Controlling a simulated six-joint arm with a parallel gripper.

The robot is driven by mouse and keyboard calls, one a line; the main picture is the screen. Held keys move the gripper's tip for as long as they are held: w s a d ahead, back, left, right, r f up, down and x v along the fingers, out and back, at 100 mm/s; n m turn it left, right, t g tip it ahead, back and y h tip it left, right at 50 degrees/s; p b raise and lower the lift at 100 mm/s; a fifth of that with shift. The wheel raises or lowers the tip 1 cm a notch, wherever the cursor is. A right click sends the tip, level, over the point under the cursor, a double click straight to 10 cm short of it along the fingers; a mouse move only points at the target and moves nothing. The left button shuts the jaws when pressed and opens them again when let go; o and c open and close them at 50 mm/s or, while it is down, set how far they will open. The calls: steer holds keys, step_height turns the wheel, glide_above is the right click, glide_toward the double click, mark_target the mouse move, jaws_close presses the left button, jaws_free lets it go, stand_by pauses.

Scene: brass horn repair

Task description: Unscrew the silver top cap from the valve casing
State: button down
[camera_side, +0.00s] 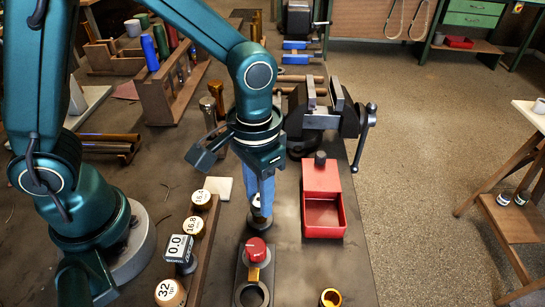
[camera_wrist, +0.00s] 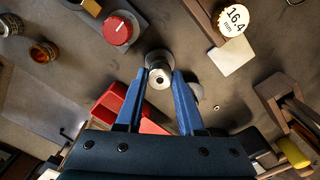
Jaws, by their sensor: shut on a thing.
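The silver cap (camera_wrist: 160,77) is round with a darker centre and sits between my two blue fingertips in the wrist view. My gripper (camera_wrist: 160,76) is shut on it, one finger on each side; it points down in the side view (camera_side: 260,202). A wider dark grey round piece (camera_side: 259,224) stands right below the fingertips on the bench, seemingly the valve casing or its stand. It is mostly hidden behind the cap in the wrist view. I cannot tell whether the cap still touches the casing.
A red knob (camera_side: 257,250) on a grey plate stands in front of the gripper. An open red bin (camera_side: 309,232) is to the right, before a vise (camera_side: 322,122). Labelled round pieces and a 0.0 box (camera_side: 180,249) line the left. A brass ring (camera_side: 331,298) lies front right.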

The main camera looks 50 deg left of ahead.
steer(key=shift+n, duration=1)
steer(key=n, duration=0.4)
steer(key=shift+n, duration=2)
